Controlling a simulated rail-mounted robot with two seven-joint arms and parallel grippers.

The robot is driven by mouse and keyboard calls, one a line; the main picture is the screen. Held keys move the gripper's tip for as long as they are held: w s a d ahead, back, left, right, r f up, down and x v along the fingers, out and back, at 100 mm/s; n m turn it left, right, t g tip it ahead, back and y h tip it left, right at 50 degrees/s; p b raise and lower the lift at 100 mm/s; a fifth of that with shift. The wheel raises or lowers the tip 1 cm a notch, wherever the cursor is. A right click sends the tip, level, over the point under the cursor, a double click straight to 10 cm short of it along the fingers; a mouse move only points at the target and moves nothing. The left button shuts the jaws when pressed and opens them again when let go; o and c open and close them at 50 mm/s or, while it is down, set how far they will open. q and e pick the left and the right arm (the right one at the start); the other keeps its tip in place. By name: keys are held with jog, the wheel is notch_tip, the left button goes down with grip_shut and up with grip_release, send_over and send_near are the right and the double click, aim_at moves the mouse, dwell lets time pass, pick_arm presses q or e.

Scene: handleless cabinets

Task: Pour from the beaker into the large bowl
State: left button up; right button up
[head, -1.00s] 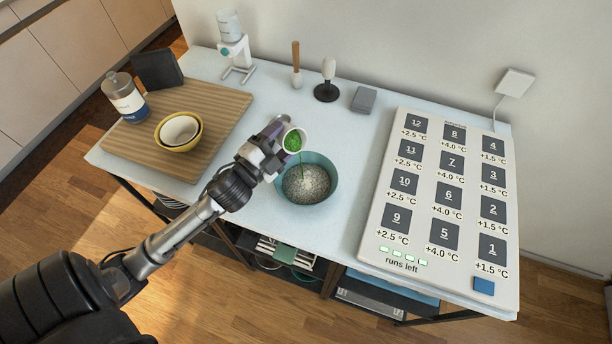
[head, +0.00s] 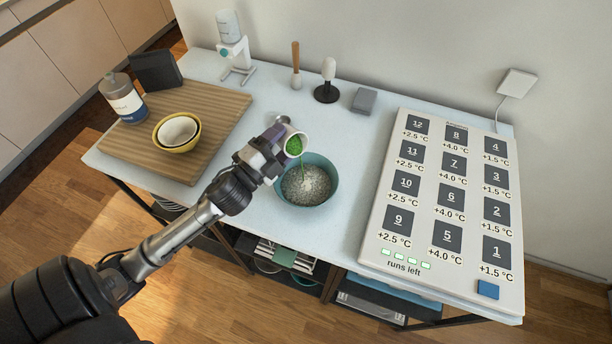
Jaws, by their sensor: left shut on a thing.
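The beaker (head: 294,146) is a small white cup with green contents, tilted over the large bowl. My left gripper (head: 274,150) is shut on it from the left side. A thin green stream falls from its lip into the bowl. The large bowl (head: 331,176) is teal and stands near the table's front edge, directly below the beaker's mouth. It holds a pale, speckled grainy mass. My right gripper is not in view.
A wooden board (head: 222,112) at the left carries nested yellow and white bowls (head: 168,146) and a labelled bottle (head: 124,100). A large numbered panel (head: 430,205) fills the right side. A dispenser (head: 236,58), a wooden-handled tool (head: 296,68) and a grey block (head: 364,100) stand at the back.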

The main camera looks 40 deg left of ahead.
pick_arm(q)
jog(key=shift+s+d+r+m+h+p, duration=0.1)
jog(key=shift+d+r+m+h+p, duration=0.1)
jog(key=shift+d+m, duration=0.2)
jog(key=shift+s+d+r+m+h+p, duration=0.1)
jog(key=shift+d+m+h, duration=0.1)
jog(key=shift+d+m, duration=0.15)
dwell(0.3)
jog(key=shift+w+m, duration=0.1)
jog(key=shift+m, duration=0.25)
jog(key=shift+r+m, duration=0.15)
jog(key=shift+m, duration=0.15)
jog(key=shift+d+r+t, duration=0.1)
jog(key=shift+t, duration=0.2)
jog(key=shift+d+r+m+h+p, duration=0.1)
jog(key=shift+m+h+p, duration=0.25)
jog(key=shift+m, duration=0.45)
jog(key=shift+d+r+m+h, duration=0.1)
jog(key=shift+r+m+h, duration=0.2)
jog(key=shift+m, duration=0.5)
jog(key=shift+d+f+m+h, duration=0.25)
jog(key=shift+f+m, duration=0.3)
jog(key=shift+m, duration=0.25)
dwell(0.4)
